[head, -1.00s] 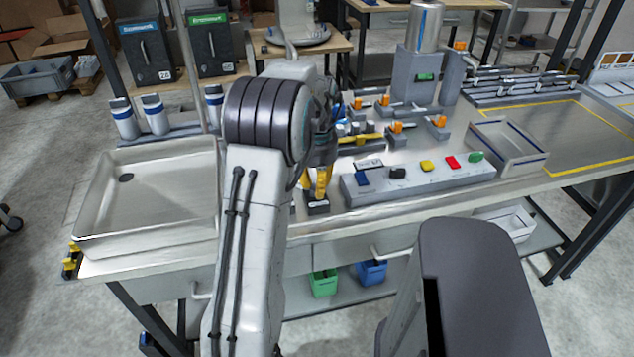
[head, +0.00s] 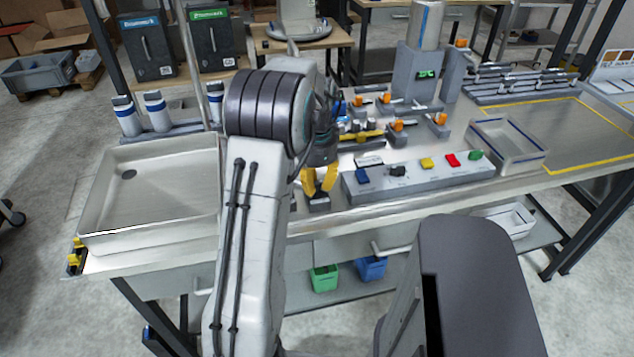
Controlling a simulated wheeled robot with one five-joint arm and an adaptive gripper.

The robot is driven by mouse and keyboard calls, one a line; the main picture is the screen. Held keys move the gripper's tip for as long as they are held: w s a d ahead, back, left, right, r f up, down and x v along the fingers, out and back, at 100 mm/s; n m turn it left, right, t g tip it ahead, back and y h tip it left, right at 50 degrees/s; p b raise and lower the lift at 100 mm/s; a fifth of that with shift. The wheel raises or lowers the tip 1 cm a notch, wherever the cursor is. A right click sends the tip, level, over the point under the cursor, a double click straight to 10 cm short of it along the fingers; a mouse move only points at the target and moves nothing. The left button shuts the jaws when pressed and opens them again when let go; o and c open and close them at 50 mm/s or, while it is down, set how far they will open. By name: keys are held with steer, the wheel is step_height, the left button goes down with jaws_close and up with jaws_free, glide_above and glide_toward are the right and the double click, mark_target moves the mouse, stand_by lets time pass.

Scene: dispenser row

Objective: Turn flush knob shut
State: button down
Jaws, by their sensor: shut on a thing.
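My gripper (head: 319,191) has yellow fingers that point down at a small dark block at the bench's front edge, left of the button panel. The fingers are shut on what looks like the flush knob on that block. The knob itself is hidden between the fingertips, so its turn angle cannot be read. The dark block (head: 319,205) shows just below the fingertips. My arm covers the bench to the left of it.
The button panel (head: 420,181) with blue, black, yellow, red and green controls is close on the right. Orange-handled valves (head: 397,125) stand behind it. A sink (head: 150,222) is on the left, and a grey tray (head: 508,148) on the right.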

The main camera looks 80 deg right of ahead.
mark_target(316, 184)
steer(key=shift+f+m, duration=0.1)
steer(key=shift+m, duration=0.5)
steer(key=shift+a+m, duration=0.1)
steer(key=shift+m, duration=0.2)
steer(key=c, duration=1)
jaws_free()
steer(key=shift+c, duration=0.2)
step_height(316, 184, up, 12)
stand_by(0.4)
